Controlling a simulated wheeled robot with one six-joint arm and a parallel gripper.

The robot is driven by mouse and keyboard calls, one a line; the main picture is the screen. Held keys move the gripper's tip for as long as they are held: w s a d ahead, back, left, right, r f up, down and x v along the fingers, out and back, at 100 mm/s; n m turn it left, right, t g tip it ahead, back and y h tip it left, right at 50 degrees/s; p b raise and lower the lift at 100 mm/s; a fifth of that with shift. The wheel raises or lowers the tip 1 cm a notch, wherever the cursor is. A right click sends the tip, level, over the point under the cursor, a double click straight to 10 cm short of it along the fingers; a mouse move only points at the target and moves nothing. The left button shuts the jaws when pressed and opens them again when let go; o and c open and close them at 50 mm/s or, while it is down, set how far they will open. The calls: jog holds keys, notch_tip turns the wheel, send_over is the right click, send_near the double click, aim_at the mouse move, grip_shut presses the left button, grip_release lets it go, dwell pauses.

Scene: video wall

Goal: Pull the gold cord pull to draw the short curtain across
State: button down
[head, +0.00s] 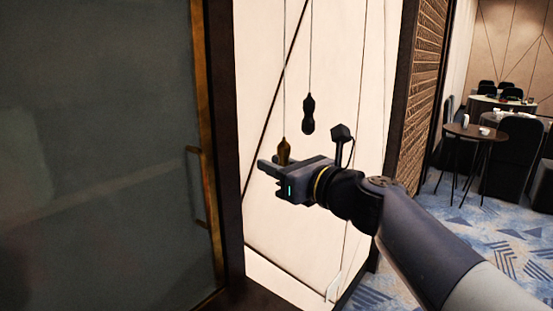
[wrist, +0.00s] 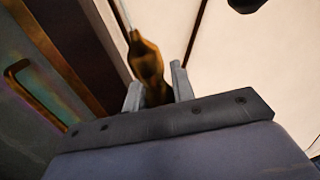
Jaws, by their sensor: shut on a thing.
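The gold cord pull (head: 284,150) hangs on a thin cord in the head view, in front of the pale wall panel. My gripper (head: 272,165) is at its lower part, with the jaws shut on it. In the wrist view the gold pull (wrist: 147,62) stands up between the two fingers of my gripper (wrist: 158,88), and its lower end is hidden behind the gripper body. A dark pull (head: 308,114) hangs on a second cord to the right, apart from my gripper. No curtain can be made out in these frames.
A dark glass door (head: 105,150) with a brass handle (head: 197,185) stands close on the left. Pale wall panels lie behind the cords. At the right, a round table (head: 475,133) and dark chairs (head: 515,160) stand on blue patterned carpet (head: 480,225).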

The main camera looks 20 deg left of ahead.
notch_tip(320, 180, down, 18)
jog(key=b, duration=1.3)
jog(key=c, duration=1.5)
grip_release()
jog(key=shift+f, duration=0.1)
jog(key=o, duration=0.3)
jog(key=shift+r, duration=0.25)
jog(key=p+v, duration=0.1)
jog(key=v, duration=0.9)
jog(key=shift+s+d, duration=0.2)
jog(key=shift+d, duration=0.15)
